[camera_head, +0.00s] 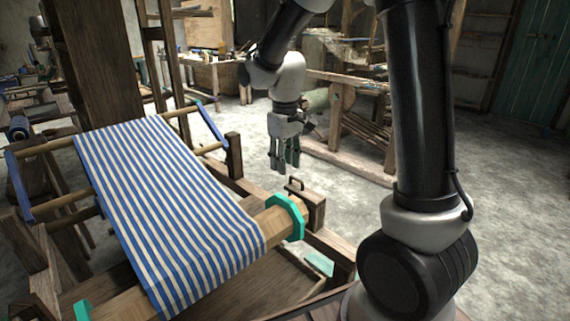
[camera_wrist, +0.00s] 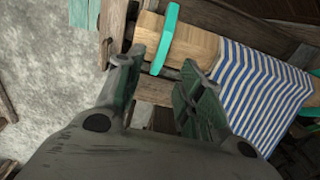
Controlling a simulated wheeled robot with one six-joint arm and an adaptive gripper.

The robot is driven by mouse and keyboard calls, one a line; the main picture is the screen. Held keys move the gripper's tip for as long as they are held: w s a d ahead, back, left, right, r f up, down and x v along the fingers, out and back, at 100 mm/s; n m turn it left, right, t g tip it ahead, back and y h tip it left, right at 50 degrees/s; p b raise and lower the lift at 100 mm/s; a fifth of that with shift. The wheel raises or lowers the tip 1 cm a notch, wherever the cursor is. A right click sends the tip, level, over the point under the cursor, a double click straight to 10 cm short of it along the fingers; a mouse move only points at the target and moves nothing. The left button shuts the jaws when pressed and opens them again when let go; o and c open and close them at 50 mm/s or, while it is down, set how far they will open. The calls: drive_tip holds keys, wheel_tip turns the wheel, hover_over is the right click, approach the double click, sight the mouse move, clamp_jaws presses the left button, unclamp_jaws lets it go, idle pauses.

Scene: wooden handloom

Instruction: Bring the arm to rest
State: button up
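My gripper (camera_head: 284,158) hangs from my arm in the head view, fingers pointing down, beyond and above the right end of the loom's cloth beam. In the wrist view its two fingers (camera_wrist: 158,82) are spread apart with nothing between them, so it is open and empty. Below it in that view lie the end of the wooden beam (camera_wrist: 190,42) with its teal ring and the striped blue and white cloth (camera_wrist: 258,90). The gripper appears apart from the loom.
The wooden handloom carries the striped cloth (camera_head: 165,200) and a teal-ringed front beam (camera_head: 287,217). A workbench with sticks (camera_head: 355,130) is behind. Grey floor (camera_head: 345,210) lies open to the right.

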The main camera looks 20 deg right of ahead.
drive_tip(key=s+d+r+m+t, duration=0.1)
drive_tip(key=s+d+r, duration=0.2)
drive_tip(key=s, duration=0.4)
drive_tip(key=s+d+r+m+t, duration=0.2)
drive_tip(key=s+r, duration=0.3)
drive_tip(key=s, duration=0.3)
drive_tip(key=s+d+r+m+t, duration=0.1)
drive_tip(key=s+d+r, duration=0.3)
drive_tip(key=s, duration=0.3)
drive_tip(key=shift+s+d+m, duration=0.15)
drive_tip(key=shift+s+m, duration=0.1)
drive_tip(key=shift+m, duration=0.05)
drive_tip(key=shift+s, duration=0.1)
